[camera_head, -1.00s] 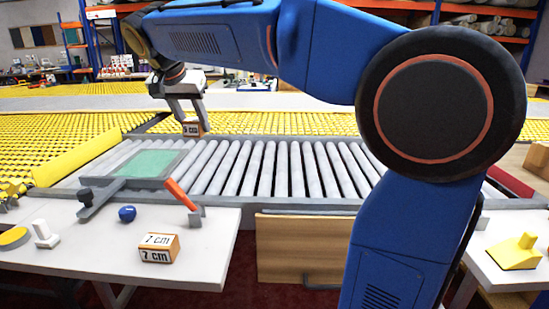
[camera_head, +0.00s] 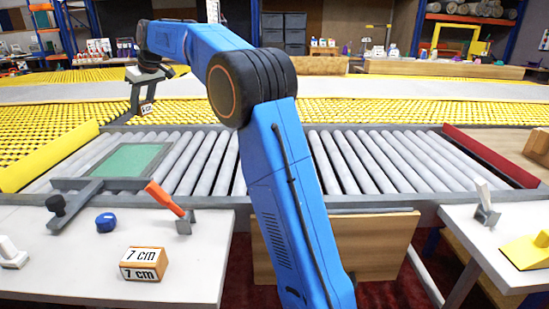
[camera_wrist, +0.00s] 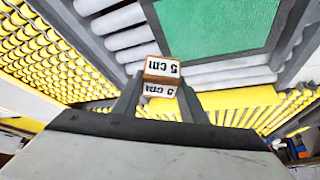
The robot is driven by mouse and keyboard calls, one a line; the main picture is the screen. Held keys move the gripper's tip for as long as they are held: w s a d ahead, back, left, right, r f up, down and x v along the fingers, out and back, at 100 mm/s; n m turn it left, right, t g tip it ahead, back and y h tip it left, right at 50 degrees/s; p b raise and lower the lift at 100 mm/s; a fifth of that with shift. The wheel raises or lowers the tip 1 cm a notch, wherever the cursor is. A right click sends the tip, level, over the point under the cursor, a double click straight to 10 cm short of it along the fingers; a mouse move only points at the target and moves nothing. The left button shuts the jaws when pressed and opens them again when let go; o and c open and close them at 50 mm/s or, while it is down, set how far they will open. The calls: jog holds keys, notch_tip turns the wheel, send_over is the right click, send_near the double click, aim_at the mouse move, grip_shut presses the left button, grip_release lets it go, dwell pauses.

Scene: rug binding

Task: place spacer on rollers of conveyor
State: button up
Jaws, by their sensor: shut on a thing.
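My gripper (camera_head: 146,100) is shut on a small wooden spacer block (camera_head: 147,107). The spacer has white labels, and in the wrist view it (camera_wrist: 161,77) reads "5 cm" upside down between the fingers (camera_wrist: 158,98). In the head view the gripper and spacer appear just beyond the conveyor's far rail, against the yellow wheel bed; their height is hard to judge. The conveyor's grey rollers (camera_head: 207,160) run across the middle. They also show in the wrist view (camera_wrist: 125,38). My arm hides some of the rollers.
A framed green panel (camera_head: 130,160) lies on the left rollers. A "7 cm" block (camera_head: 144,263), a blue knob (camera_head: 106,222) and an orange-handled lever (camera_head: 166,200) are on the near left table. A red guard (camera_head: 488,157) bounds the right end. Rollers right of my arm are bare.

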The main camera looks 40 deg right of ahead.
jog(key=w+d+f+n+g+y, duration=0.1)
jog(key=w+n, duration=0.4)
jog(key=w, duration=0.5)
notch_tip(320, 180, down, 2)
jog(key=shift+d+f+g+y, duration=0.3)
jog(key=shift+d+y, duration=0.2)
jog(key=shift+d, duration=0.15)
jog(key=shift+s, duration=0.1)
notch_tip(320, 180, down, 10)
jog(key=shift+f, duration=0.1)
jog(key=o, duration=1.1)
jog(key=v, duration=1.2)
